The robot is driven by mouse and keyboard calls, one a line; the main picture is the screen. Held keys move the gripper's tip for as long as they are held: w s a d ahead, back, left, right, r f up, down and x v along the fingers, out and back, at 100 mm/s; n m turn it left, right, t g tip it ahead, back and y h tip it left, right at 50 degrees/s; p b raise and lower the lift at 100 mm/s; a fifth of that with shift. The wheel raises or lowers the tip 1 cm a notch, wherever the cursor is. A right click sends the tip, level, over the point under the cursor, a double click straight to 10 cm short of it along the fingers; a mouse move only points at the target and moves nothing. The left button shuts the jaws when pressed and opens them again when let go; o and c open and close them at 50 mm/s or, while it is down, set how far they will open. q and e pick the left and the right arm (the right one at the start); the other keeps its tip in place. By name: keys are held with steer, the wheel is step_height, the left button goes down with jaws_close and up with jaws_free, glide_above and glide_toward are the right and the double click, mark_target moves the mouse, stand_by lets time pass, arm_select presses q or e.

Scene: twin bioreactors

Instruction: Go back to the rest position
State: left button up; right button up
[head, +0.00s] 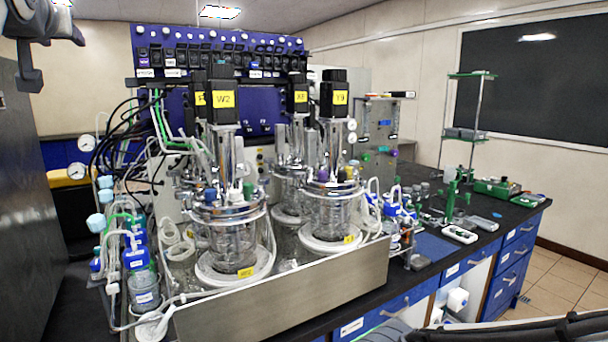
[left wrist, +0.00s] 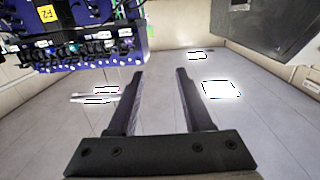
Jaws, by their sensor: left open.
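My left gripper (head: 30,80) is at the top left corner of the head view, raised high and cut off by the frame. In the left wrist view, its two dark fingers (left wrist: 158,72) stand apart with nothing between them. Behind the fingers is only the pale ceiling with lit lamps, well away from them. My right gripper does not show in either view.
A blue control rack (head: 215,45) rises behind the reactors and shows in the left wrist view (left wrist: 85,50). Blue-capped bottles (head: 138,262) and tubing crowd the tray's left side. A green stand (head: 452,190) and small items are on the right bench. Open floor (head: 570,285) lies far right.

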arm_select(q)
steer(key=w+d+f+m+g+h, duration=0.1)
steer(key=w+d+f+m+h, duration=0.15)
steer(key=d+f, duration=0.5)
steer(key=w+d+f+m+g+h, duration=0.15)
steer(key=d+f+h, duration=0.25)
steer(key=d+f, duration=0.4)
steer(key=s+d+f+m+g+h, duration=0.35)
steer(key=d+f, duration=0.75)
steer(key=f, duration=0.4)
steer(key=s+d+f+m+g, duration=0.2)
steer(key=s+d+f+g, duration=0.3)
steer(key=s+d+f, duration=0.6)
steer(key=s+a+f+m+g, duration=0.1)
steer(key=s+f+m+g, duration=0.1)
steer(key=s+f, duration=0.4)
steer(key=s+a+f+m+g, duration=0.1)
steer(key=s+f+g, duration=0.1)
steer(key=s+f, duration=0.4)
steer(key=s, duration=0.5)
steer(key=shift+s+f+m+y, duration=0.3)
steer(key=shift+f+m, duration=0.05)
steer(key=shift+f, duration=0.05)
steer(key=shift+d, duration=0.1)
